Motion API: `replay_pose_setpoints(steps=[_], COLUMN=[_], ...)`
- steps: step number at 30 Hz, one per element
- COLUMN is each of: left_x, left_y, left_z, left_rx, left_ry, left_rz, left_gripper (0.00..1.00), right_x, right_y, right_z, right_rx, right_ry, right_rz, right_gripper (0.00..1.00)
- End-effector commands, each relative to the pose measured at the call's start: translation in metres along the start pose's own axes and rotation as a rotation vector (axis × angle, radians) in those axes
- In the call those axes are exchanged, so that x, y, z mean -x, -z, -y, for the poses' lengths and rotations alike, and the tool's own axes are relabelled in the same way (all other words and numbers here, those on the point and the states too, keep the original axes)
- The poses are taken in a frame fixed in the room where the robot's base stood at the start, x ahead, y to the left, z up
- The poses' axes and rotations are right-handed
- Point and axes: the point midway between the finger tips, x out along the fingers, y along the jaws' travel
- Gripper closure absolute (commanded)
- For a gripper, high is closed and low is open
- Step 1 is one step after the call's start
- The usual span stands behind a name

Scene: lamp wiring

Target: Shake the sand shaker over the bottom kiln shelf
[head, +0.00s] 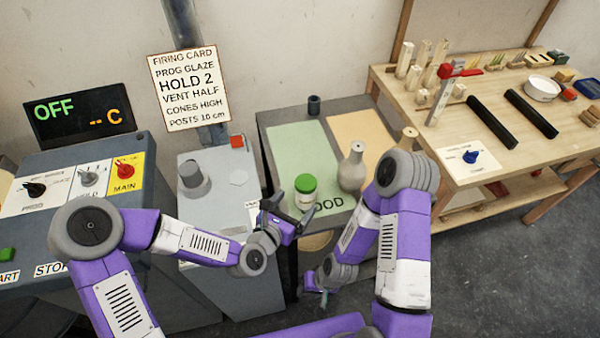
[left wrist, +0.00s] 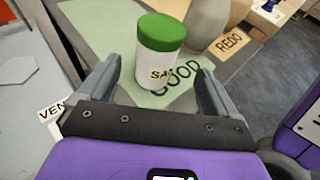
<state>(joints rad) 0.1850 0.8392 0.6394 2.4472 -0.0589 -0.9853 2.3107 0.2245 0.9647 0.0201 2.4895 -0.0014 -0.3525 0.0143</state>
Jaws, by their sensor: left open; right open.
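The sand shaker (head: 305,194) is a white jar with a green lid. It stands upright on the green GOOD area of the grey table, and its label is partly readable in the left wrist view (left wrist: 159,50). My left gripper (head: 285,213) is open, just on the near left side of the shaker. In the left wrist view its fingers (left wrist: 155,82) lie on either side of the shaker's lower part, with gaps visible. My right gripper (head: 318,288) is open and low, in front of the grey table's near edge. I cannot make out the bottom kiln shelf.
A grey cabinet (head: 205,165) with a round knob-like part is left of the table. A wooden bench (head: 500,130) with posts and black bars is at right.

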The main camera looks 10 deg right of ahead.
Motion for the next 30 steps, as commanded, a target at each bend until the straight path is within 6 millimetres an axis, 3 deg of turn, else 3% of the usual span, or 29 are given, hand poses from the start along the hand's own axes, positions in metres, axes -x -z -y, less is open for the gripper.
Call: replay_pose_setpoints(steps=[8,18,28,30], left_x=[-0.024,-0.069,-0.076,-0.075], left_y=[0.002,0.003,0.002,0.002], left_z=[0.0,-0.001,-0.001,-0.001], left_rx=[-0.002,-0.002,-0.002,-0.002], left_ry=[0.001,0.001,0.001,0.001], left_rz=[-0.001,-0.001,-0.003,-0.002], left_gripper=[0.07,0.07,0.07,0.18], right_x=[-0.005,-0.014,-0.014,-0.014], right_y=[-0.001,0.0,0.0,0.0], right_z=[-0.002,-0.006,-0.006,-0.006], right_rx=[0.0,-0.001,0.0,0.0], right_ry=[0.0,0.0,0.0,0.0], right_rz=[0.002,0.002,0.001,0.001], right_gripper=[0.57,0.57,0.57,0.57])
